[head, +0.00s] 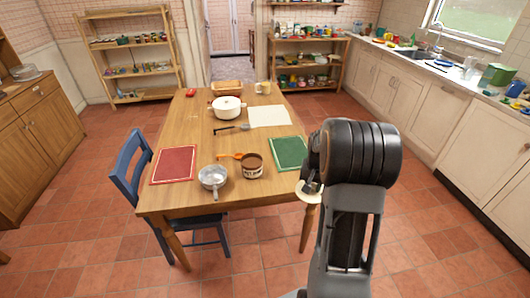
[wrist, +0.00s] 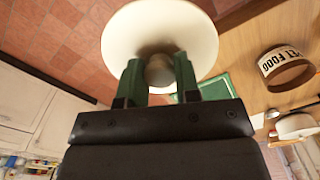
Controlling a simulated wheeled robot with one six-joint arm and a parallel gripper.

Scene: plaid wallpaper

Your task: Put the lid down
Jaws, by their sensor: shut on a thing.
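A round cream lid (head: 301,194) with a knob is held in my gripper (head: 312,184), off the table's right front edge over the floor. In the wrist view, the green fingers of my gripper (wrist: 159,78) are closed on the knob of the lid (wrist: 160,25), whose disc spreads beyond the fingertips. A brown, open-topped pet food canister (head: 252,166) stands on the wooden table (head: 205,140), left of my gripper. The canister (wrist: 285,68) also shows at the right of the wrist view.
The table holds a green mat (head: 289,153), a red mat (head: 174,165), a metal pan (head: 213,178), a white pot (head: 227,108) and a pale sheet (head: 269,116). A blue chair (head: 131,169) stands at the left. Counters (head: 428,88) line the right.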

